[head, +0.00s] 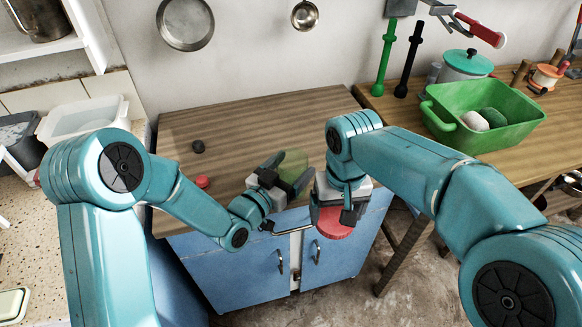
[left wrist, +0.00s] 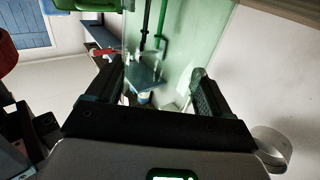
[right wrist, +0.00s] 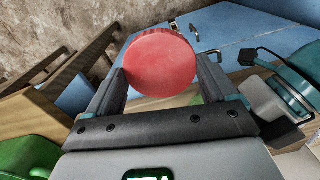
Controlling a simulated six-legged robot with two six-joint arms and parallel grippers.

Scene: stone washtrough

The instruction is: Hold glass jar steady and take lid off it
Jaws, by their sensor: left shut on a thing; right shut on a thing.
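The glass jar (head: 293,174) is see-through and greenish. My left gripper (head: 278,172) is shut on it and holds it above the front part of the wooden worktop in the head view. The jar also shows as a clear green tint between the fingers in the left wrist view (left wrist: 190,45). The round red lid (head: 334,224) is apart from the jar, to its right and nearer the front. My right gripper (head: 331,209) is shut on the lid, which shows whole between its fingers in the right wrist view (right wrist: 160,62).
The wooden worktop (head: 240,115) over blue cupboard doors (head: 230,272) is mostly clear. A green basin (head: 490,130) stands on the right table; a white tub (head: 85,117) is at left.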

